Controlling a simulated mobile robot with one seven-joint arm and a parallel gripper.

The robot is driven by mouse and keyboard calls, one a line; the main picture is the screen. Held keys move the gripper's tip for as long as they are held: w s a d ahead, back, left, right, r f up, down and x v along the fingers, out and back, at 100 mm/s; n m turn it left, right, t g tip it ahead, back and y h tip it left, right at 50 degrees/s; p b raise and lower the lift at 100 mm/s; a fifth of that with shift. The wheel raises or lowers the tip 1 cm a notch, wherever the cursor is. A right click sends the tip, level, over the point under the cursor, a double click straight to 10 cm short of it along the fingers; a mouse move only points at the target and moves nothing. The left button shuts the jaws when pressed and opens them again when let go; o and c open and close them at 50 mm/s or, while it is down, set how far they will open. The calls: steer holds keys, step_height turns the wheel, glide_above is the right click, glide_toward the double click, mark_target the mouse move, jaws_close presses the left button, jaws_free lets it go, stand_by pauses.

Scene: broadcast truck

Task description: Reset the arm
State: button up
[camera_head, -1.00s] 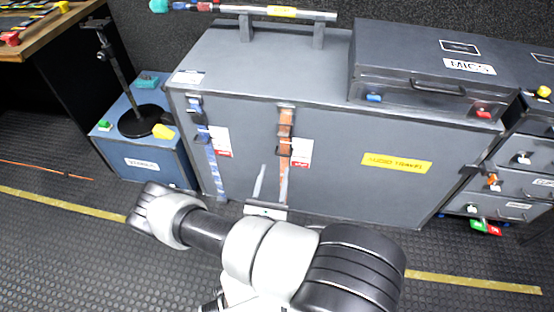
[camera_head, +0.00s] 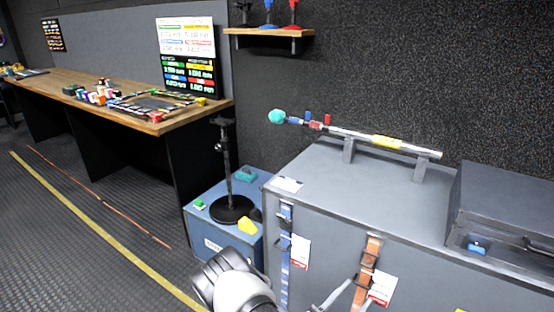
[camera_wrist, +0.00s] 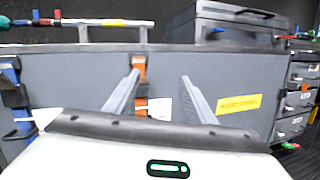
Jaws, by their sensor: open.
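My gripper shows in the wrist view (camera_wrist: 161,98) with its two grey fingers spread apart and nothing between them. It faces the front of a large grey travel case, which shows in the head view (camera_head: 330,215) and fills the wrist view behind the fingers. An orange strap (camera_wrist: 139,75) on the case shows between the fingers, beyond them.
A boom pole (camera_head: 380,141) rests on supports on the case, beside a smaller dark case (camera_head: 505,205). A blue box (camera_head: 215,235) carries a black stand (camera_head: 228,170). A wooden desk (camera_head: 60,85) stands at the left. The floor (camera_head: 80,230) before it is open.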

step_height(320, 180, up, 11)
steer(key=s+d+m+g+h, duration=0.3)
steer(key=m+g, duration=0.6)
steer(key=g, duration=0.1)
steer(key=s+a+r+m+g+y, duration=0.4)
steer(key=s+r+m+g+y, duration=0.1)
steer(key=s+r+m+y, duration=0.8)
steer(key=s+a+r+m+t+y, duration=0.2)
steer(key=a+r+t+y, duration=0.45)
steer(key=r, duration=0.55)
step_height(320, 180, up, 21)
steer(key=a+h+p, duration=0.1)
steer(key=p, duration=1.9)
steer(key=shift+r+t+p, duration=0.15)
steer(key=shift+t+p, duration=0.25)
steer(key=shift+t, duration=0.05)
steer(key=shift+w+a, duration=0.1)
steer(key=shift+m, duration=0.3)
